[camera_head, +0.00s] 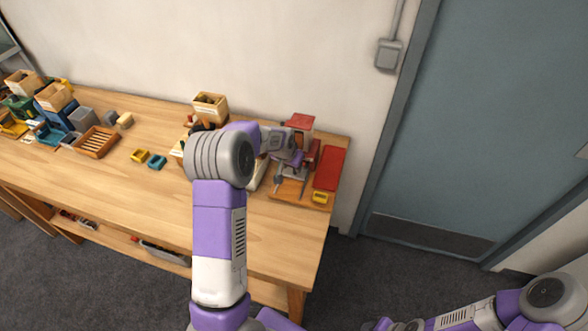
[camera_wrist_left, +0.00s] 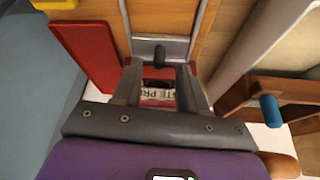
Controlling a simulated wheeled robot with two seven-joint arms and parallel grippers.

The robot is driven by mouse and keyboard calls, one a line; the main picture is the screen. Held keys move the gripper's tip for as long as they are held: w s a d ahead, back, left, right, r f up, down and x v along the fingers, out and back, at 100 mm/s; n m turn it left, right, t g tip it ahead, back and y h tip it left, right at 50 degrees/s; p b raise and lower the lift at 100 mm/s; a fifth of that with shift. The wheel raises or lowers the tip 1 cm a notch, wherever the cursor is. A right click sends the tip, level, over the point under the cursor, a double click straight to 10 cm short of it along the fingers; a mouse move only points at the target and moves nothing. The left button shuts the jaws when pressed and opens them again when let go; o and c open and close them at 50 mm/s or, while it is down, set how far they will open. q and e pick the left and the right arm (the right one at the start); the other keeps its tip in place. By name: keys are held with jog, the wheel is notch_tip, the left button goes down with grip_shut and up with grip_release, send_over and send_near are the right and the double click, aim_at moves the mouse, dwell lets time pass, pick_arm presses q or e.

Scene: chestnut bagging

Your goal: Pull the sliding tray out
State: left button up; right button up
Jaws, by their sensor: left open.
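My left gripper (camera_head: 290,160) is over a wooden device (camera_head: 290,188) at the right end of the table. In the left wrist view, the gripper (camera_wrist_left: 160,72) is open, with its two dark fingers apart. A black knob (camera_wrist_left: 160,52) stands just beyond the fingertips, roughly centred between them, on a metal-edged wooden strip (camera_wrist_left: 160,18). The strip looks like the sliding tray, but I cannot tell for certain. A printed label (camera_wrist_left: 158,95) shows between the fingers. The arm hides part of the device in the head view. My right gripper is out of view; only its arm shows at lower right.
A wooden part with a blue tip (camera_wrist_left: 270,110) is close on the gripper's right. A slatted tray (camera_head: 96,142) and several bins stand farther left.

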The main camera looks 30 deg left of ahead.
pick_arm(q)
jog(key=shift+x, duration=1.9)
grip_shut()
